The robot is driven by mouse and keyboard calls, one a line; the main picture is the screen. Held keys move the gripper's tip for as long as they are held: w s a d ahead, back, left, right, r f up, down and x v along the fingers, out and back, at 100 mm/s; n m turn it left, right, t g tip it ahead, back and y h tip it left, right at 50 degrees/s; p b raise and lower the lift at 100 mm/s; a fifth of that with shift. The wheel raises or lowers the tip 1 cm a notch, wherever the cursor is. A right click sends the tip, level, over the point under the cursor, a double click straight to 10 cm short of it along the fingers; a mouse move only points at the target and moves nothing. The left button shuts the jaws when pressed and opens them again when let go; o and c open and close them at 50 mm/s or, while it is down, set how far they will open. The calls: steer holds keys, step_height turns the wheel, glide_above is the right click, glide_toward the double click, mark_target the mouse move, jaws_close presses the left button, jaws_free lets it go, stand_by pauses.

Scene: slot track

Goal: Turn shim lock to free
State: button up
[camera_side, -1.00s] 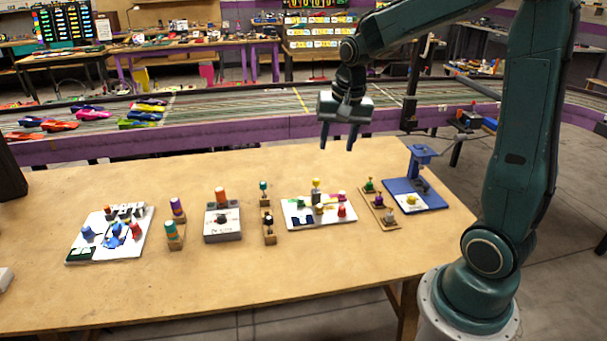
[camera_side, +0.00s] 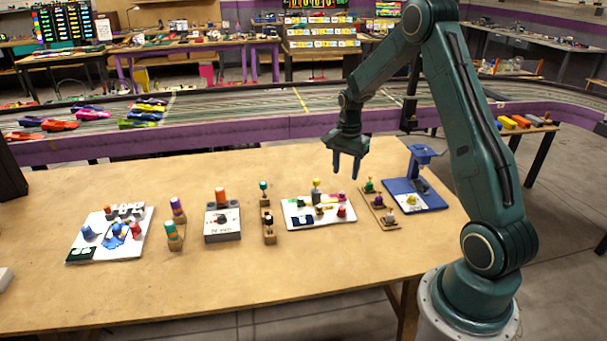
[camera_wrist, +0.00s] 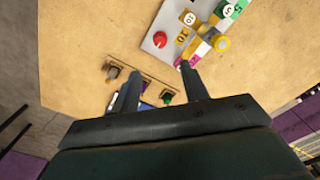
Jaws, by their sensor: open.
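My gripper (camera_side: 346,172) is open and empty, in the air above the right part of the table, fingers pointing down. In the wrist view its fingers (camera_wrist: 161,70) stand apart over a wooden strip (camera_wrist: 147,70) with small knobs. That strip (camera_side: 369,201) carries green, purple and grey knobs in the side view. I cannot tell which fixture is the shim lock, as no label is readable. Other fixtures include a grey box with a dark dial (camera_side: 222,224) and a narrow wooden strip (camera_side: 269,231) with a teal-topped peg and dark parts.
A white board with coloured pieces (camera_side: 292,219) lies left of the wooden strip. A blue press stand (camera_side: 424,183) is at its right. The table's front (camera_side: 200,290) is clear.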

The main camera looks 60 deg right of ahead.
mark_target(342, 208)
steer(key=shift+f, duration=6.85)
steer(key=shift+c, duration=0.5)
jaws_close()
